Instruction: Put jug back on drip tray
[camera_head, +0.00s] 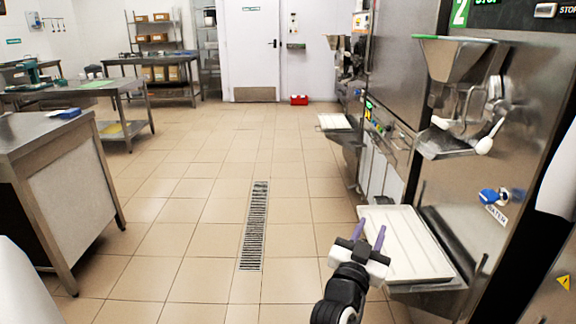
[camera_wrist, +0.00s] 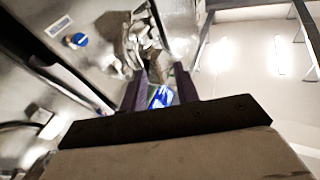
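The white ribbed drip tray (camera_head: 418,248) sits on a metal shelf at the front of the near freezer, at lower right in the head view. I see no jug that I can make out in either view. My gripper (camera_head: 370,233) is in front of the tray's left side, its two purple fingers apart with nothing held between them. In the wrist view, my gripper (camera_wrist: 160,75) shows both dark fingers spread; a blurred blue-green patch lies in the line of sight between them, and I cannot tell what it is.
The near freezer carries a steel hopper (camera_head: 455,60) and a blue water knob (camera_head: 488,196), which also shows in the wrist view (camera_wrist: 79,39). Another white tray (camera_head: 335,122) is farther back. A steel counter (camera_head: 50,140) stands left. The tiled floor between is clear, with a drain grate (camera_head: 253,225).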

